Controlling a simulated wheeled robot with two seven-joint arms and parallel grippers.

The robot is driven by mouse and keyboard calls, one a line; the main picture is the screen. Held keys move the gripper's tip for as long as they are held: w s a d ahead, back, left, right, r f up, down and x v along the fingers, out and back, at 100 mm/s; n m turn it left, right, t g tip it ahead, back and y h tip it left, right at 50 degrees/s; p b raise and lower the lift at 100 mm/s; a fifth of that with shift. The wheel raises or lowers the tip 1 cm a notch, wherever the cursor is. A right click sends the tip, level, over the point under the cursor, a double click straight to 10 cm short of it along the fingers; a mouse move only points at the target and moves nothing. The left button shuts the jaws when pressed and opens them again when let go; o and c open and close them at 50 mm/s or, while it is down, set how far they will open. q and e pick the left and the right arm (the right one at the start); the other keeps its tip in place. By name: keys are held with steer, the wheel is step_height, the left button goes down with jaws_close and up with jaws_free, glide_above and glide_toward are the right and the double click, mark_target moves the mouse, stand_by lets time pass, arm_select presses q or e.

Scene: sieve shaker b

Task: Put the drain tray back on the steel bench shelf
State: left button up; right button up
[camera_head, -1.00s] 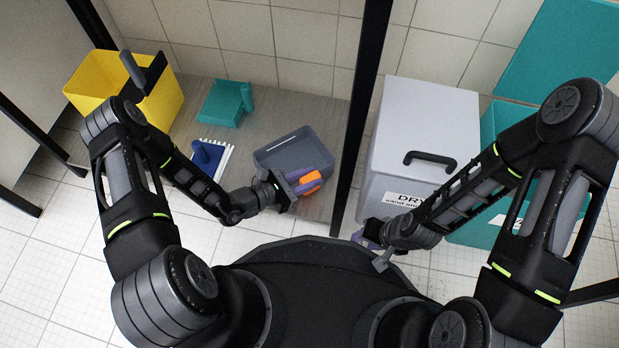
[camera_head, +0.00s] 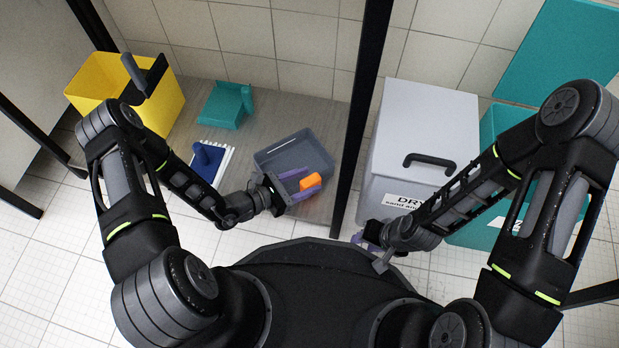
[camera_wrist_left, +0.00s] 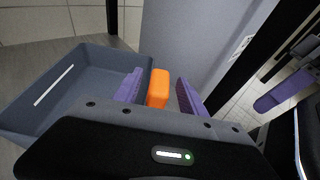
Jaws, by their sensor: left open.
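The grey drain tray (camera_head: 283,149) rests flat on the low grey shelf (camera_head: 300,112), near its front right. An orange block (camera_head: 311,186), apparently the tray's grip, is at the tray's front right corner. In the left wrist view the tray (camera_wrist_left: 55,85) is at the left. My left gripper (camera_head: 297,187) is open at the tray's front, its purple fingers on either side of the orange block (camera_wrist_left: 158,88) with gaps showing.
A yellow bin (camera_head: 98,84), a teal dustpan (camera_head: 224,106) and a blue brush (camera_head: 207,160) stand left of the tray. A black post (camera_head: 361,105) rises right of it. Beyond are a lidded grey bin (camera_head: 425,125) and a teal bin (camera_head: 497,122).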

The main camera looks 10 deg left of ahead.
arm_select(q)
steer(key=p+v, duration=0.3)
steer(key=v, duration=0.7)
steer(key=shift+s+a+r, duration=0.2)
steer(key=shift+r, duration=0.1)
stand_by(0.4)
